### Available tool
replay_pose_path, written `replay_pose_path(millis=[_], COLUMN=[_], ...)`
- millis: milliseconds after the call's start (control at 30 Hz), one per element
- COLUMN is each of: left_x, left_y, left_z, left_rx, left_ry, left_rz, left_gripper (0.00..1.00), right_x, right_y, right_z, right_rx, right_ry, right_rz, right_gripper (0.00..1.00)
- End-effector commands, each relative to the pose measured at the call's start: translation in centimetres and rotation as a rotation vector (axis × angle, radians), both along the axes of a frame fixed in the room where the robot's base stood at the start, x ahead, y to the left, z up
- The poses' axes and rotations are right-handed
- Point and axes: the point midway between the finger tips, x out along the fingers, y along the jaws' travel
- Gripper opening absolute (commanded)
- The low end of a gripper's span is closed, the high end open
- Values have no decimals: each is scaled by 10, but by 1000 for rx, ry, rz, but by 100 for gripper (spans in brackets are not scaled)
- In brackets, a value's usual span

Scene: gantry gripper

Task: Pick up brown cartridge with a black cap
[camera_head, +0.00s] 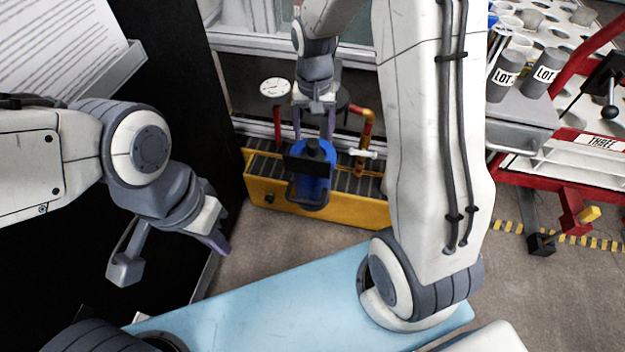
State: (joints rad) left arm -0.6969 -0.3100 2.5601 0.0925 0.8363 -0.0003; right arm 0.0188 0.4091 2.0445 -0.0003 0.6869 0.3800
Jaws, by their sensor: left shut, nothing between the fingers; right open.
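I cannot make out a brown cartridge with a black cap in this view. A blue canister (313,183) with a black top and dark frame parts stands at the yellow roller tray (335,208). My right gripper (314,130) is open, with its fingers pointing down just behind and above the canister's top. I cannot tell whether they touch it. My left gripper (217,244) is shut and empty, left of the yellow tray, pointing down to the right.
A round gauge (275,88) and a red and orange pipe (366,130) stand behind the tray. Grey cylinders marked LOT (506,78) stand on a rack at the right, near a red frame (520,178). A black panel (180,90) rises at the left. Grey floor (535,290) is open at lower right.

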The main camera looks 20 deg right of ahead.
Motion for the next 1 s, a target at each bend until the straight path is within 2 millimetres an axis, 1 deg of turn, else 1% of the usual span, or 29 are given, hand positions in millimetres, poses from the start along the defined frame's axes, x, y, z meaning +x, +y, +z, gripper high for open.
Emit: replay_pose_path(millis=[33,200,300,533,567,600,667,700,733,767,1000], left_x=[0,0,0,0,0,0,0,0,0,0,0], left_y=[0,0,0,0,0,0,0,0,0,0,0], left_z=[-7,-27,-32,-30,-30,-30,-30,-30,-30,-30,-30], left_rx=[0,0,0,0,0,0,0,0,0,0,0], left_ry=[0,0,0,0,0,0,0,0,0,0,0], left_rz=[0,0,0,0,0,0,0,0,0,0,0], left_gripper=[0,0,0,0,0,0,0,0,0,0,0], right_x=[0,-1,-1,-1,-1,-1,-1,-1,-1,-1,-1], right_y=[1,3,2,2,2,2,2,2,2,2,2], right_z=[-9,-35,-46,-46,-46,-46,-46,-46,-46,-46,-46], right_rx=[0,0,0,0,0,0,0,0,0,0,0], right_ry=[2,3,3,1,1,1,1,1,1,1,1], right_rz=[1,1,1,1,1,1,1,1,1,1,1], right_gripper=[77,77,77,77,73,58,35,19,8,0,0])
